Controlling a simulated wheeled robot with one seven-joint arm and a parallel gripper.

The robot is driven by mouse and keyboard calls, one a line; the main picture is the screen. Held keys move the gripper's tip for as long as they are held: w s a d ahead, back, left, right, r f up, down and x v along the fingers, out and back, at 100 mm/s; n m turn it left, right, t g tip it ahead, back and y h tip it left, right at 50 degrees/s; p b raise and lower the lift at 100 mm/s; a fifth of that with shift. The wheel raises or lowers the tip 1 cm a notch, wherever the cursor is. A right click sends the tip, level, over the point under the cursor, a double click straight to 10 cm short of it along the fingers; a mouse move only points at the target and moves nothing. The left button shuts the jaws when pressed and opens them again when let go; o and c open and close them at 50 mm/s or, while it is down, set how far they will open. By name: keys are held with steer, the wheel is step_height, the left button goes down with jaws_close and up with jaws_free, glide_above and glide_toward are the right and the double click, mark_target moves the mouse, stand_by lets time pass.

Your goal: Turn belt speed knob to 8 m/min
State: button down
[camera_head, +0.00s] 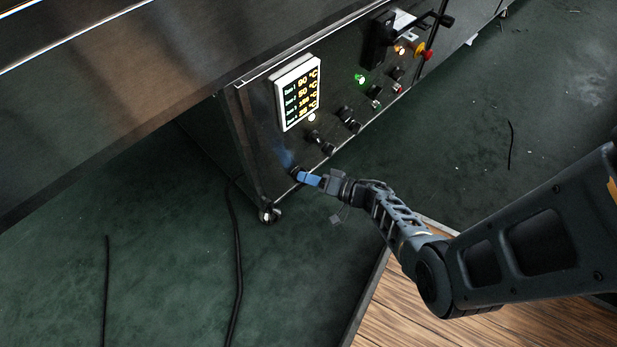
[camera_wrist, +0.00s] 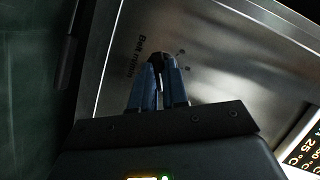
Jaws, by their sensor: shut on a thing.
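The belt speed knob (camera_wrist: 157,60) is a small dark knob on the grey metal control panel, beside a printed label (camera_wrist: 137,57) starting with "Belt" in the wrist view. My gripper (camera_wrist: 158,75) has its blue fingers closed around the knob. In the head view, my gripper (camera_head: 299,176) reaches the lower left corner of the panel, and the fingers mostly hide the knob there. The small marks beside the knob are too tiny to read, so the knob's setting cannot be told.
A lit temperature display (camera_head: 298,92) sits above on the panel. Several other dark knobs (camera_head: 348,117), a green lamp (camera_head: 361,79) and a red-and-yellow emergency stop (camera_head: 425,52) lie to the right. A black cable (camera_head: 236,250) runs on the green floor.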

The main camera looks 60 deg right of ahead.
steer(key=shift+r, duration=0.1)
steer(key=shift+w+a+n+g+h+b, duration=0.1)
steer(key=shift+a+n+g+h+b, duration=0.3)
steer(key=shift+n+h, duration=1.05)
steer(key=shift+s+n+g+h+b, duration=0.15)
steer(key=shift+n+g+h, duration=0.55)
steer(key=shift+n, duration=1.5)
steer(key=shift+w+a+n+g+h+b, duration=0.2)
steer(key=shift+n+g+h+b, duration=0.25)
steer(key=shift+n+h, duration=1)
steer(key=shift+n+y, duration=0.4)
steer(key=c, duration=1.1)
jaws_free()
steer(key=shift+c, duration=0.2)
steer(key=shift+r, duration=0.1)
